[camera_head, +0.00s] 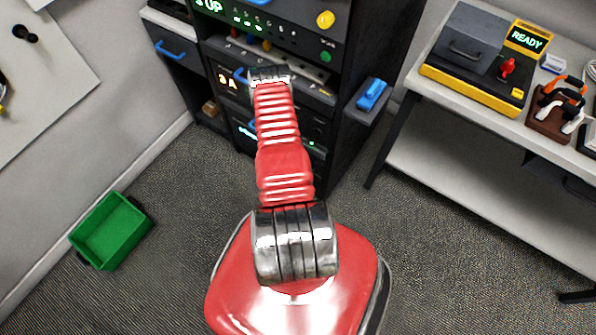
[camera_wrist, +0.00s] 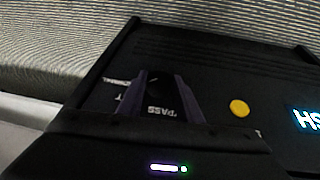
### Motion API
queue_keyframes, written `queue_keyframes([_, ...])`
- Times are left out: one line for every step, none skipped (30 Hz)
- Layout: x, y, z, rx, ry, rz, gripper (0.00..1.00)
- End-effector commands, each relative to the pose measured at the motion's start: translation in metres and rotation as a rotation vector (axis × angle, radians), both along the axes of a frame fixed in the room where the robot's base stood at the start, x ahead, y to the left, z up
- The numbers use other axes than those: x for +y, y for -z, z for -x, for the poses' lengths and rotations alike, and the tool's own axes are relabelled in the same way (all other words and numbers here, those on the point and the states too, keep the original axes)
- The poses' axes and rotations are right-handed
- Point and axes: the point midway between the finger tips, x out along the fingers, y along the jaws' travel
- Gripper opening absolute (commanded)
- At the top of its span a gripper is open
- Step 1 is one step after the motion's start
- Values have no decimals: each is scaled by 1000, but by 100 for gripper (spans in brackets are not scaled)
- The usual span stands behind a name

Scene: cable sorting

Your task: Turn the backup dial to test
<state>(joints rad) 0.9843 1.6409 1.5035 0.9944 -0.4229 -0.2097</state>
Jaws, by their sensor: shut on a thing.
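In the wrist view my gripper (camera_wrist: 163,97) has its two dark purplish fingers on either side of a small black dial (camera_wrist: 161,80) on a dark panel (camera_wrist: 95,92). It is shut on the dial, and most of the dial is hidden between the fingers. White lettering reading "PASS" shows near the fingers, with other partly hidden labels to the left. I cannot read where the dial points. In the head view my red arm reaches up to the dark equipment rack (camera_head: 345,55) and hides the gripper and the dial.
A yellow round button (camera_wrist: 239,108) and a lit display (camera_wrist: 308,120) sit right of the fingers. A green bin (camera_head: 110,232) stands on the floor at left. A side bench (camera_head: 450,165) at right bears a yellow-black case (camera_head: 475,58) with a "READY" screen. A blue object (camera_head: 372,93) rests beside the rack.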

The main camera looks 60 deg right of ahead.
Motion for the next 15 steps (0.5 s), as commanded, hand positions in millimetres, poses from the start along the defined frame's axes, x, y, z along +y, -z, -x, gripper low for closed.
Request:
queue_keyframes([-7, -3, -1, 8, 6, 14, 10])
queue_keyframes([-7, -3, -1, 12, 7, 14, 10])
queue_keyframes([-7, -3, -1, 19, 7, 13, 10])
queue_keyframes([-8, -3, -1, 25, 7, 13, 10])
queue_keyframes([-8, -3, -2, 29, 7, 12, 10])
queue_keyframes([-8, -3, -2, 37, 7, 11, 10])
queue_keyframes([-8, -3, -2, 41, 6, 10, 10])
queue_keyframes([-8, -3, -2, 47, 6, 9, 10])
queue_keyframes([-8, -3, -3, 54, 7, 7, 10])
queue_keyframes([-8, -3, -3, 59, 6, 6, 10])
queue_keyframes([-8, -3, -3, 65, 6, 5, 10])
queue_keyframes([-8, -3, -3, 71, 7, 4, 10])
queue_keyframes([-8, -3, -4, 77, 6, 2, 10])
queue_keyframes([-8, -3, -4, 81, 7, 0, 10])
queue_keyframes([-7, -3, -4, 87, 6, -1, 10])
